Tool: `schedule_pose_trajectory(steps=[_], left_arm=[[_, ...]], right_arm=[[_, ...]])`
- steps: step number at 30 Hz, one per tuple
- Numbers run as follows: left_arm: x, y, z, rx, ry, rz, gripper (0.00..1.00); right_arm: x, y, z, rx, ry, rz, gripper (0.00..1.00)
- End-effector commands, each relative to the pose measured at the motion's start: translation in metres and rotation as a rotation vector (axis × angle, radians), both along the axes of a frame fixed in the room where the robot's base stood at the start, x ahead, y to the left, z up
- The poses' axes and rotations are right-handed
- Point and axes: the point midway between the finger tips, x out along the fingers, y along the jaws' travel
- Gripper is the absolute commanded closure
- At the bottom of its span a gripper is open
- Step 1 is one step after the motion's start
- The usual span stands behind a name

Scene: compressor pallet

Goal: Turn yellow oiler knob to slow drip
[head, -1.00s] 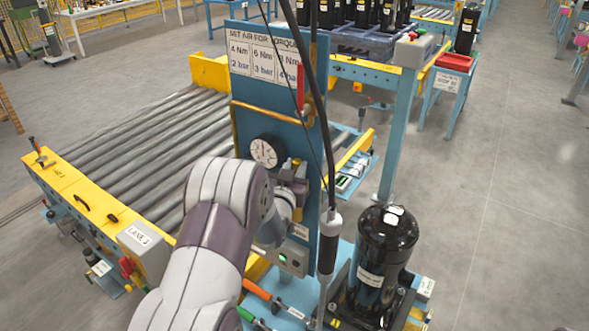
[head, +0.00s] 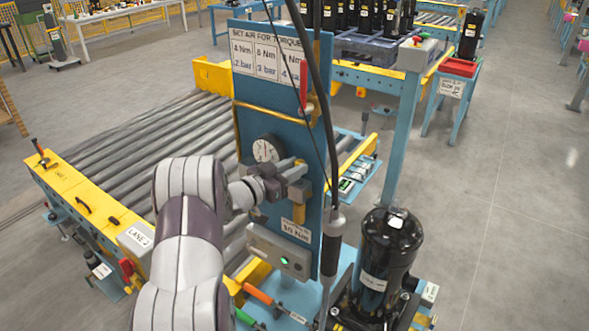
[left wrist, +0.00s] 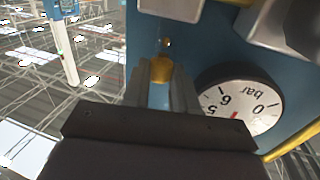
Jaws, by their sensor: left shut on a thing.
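In the head view my left gripper (head: 296,178) reaches in from the left to the blue panel (head: 272,95), to the right of the pressure gauge (head: 266,149). In the left wrist view its two grey fingers (left wrist: 160,90) are shut on the yellow oiler knob (left wrist: 161,69), which shows between their tips. In the head view the fingers hide the knob. An amber-coloured part (head: 299,213) shows just below the gripper. The gauge (left wrist: 240,100) is beside the fingers in the wrist view, upside down. My right gripper is not in view.
A black hanging tool (head: 331,240) and its cables pass in front of the panel's right edge. A grey box with a green light (head: 279,250) is below the gripper. A black compressor (head: 386,262) stands at right. Rollers (head: 150,140) lie behind my arm.

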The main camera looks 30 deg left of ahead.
Motion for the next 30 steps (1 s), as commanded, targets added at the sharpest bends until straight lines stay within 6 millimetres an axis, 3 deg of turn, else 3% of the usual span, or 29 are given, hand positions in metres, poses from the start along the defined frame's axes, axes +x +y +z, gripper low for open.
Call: schedule_pose_trajectory(steps=[22, 23, 25, 30], left_arm=[[0.0010, 0.0026, 0.0003, 0.000, -0.001, -0.100, 1.00], [0.0009, 0.0025, 0.0003, 0.000, -0.001, -0.100, 0.70], [0.0010, 0.0025, 0.0003, 0.000, -0.001, -0.100, 0.48], [0.0012, 0.0034, 0.0010, 0.001, -0.003, -0.097, 0.48]], right_arm=[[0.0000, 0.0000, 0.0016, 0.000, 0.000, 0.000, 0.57], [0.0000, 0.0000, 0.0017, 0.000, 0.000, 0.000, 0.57], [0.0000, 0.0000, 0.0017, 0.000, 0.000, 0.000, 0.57], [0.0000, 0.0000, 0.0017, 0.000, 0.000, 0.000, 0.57]])
